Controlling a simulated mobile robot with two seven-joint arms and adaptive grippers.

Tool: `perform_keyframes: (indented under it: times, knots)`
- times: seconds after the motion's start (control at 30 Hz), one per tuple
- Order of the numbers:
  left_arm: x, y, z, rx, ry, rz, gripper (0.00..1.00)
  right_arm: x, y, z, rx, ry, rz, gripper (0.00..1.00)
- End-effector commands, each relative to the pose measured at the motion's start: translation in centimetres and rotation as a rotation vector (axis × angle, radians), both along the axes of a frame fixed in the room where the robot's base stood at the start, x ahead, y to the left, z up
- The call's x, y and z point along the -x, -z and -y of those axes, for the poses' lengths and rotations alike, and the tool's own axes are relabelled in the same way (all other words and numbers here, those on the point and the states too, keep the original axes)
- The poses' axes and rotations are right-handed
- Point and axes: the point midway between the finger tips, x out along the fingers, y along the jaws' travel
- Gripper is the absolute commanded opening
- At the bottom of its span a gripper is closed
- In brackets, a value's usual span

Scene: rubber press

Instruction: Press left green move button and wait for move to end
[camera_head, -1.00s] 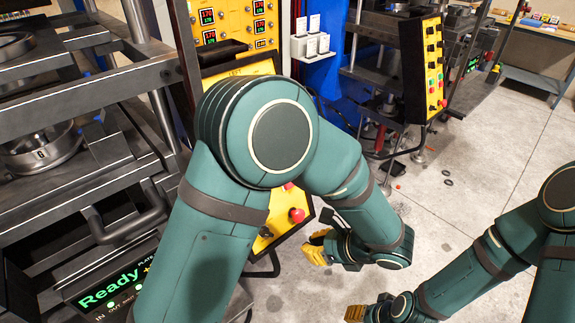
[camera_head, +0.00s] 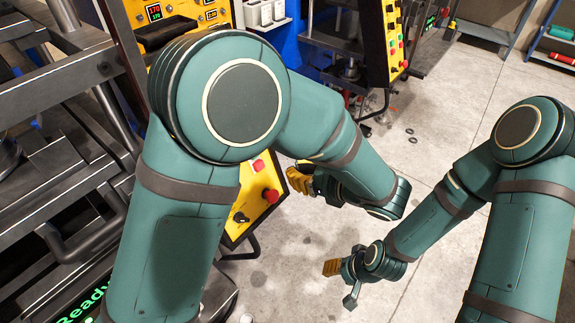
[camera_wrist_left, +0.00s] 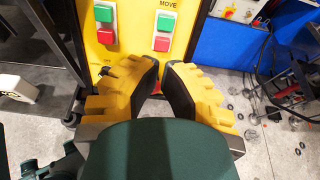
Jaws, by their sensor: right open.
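In the left wrist view a yellow panel carries two pairs of buttons, each green above red. The left green button (camera_wrist_left: 104,13) has a label that is cut off. The right green button (camera_wrist_left: 166,22) sits under the word MOVE. My left gripper (camera_wrist_left: 162,65) is in front of the panel, below both pairs, with a narrow gap between its fingertips and nothing held. In the head view my left gripper (camera_head: 299,180) is beside the lower yellow control panel (camera_head: 250,205); my arm hides the green buttons there. My right gripper (camera_head: 332,268) is open and empty over the floor.
The dark press frame (camera_head: 60,170) stands at the left. A red mushroom button (camera_head: 271,196) and a black knob (camera_head: 240,217) sit on the lower panel. Another yellow panel (camera_head: 394,40) is farther back. The concrete floor at right is mostly clear.

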Motion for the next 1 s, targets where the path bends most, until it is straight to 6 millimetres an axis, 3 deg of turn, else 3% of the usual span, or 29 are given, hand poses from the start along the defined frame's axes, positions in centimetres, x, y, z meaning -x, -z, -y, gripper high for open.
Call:
perform_keyframes:
  times: [0.5, 0.73, 1.0]
  knots:
    - [-5.0, 3.3, -7.7, 0.000, -0.004, -0.002, 0.00, 0.0, -0.5, 0.0, -0.001, 0.000, 0.000, 0.47]
    - [-6.2, 4.1, -9.4, 0.000, -0.001, 0.000, 0.00, 0.0, -0.6, 0.0, -0.001, 0.000, 0.000, 0.47]
    - [-6.4, 4.2, -9.7, 0.001, 0.000, 0.001, 0.00, 0.0, -0.6, 0.0, -0.001, 0.000, 0.000, 0.47]
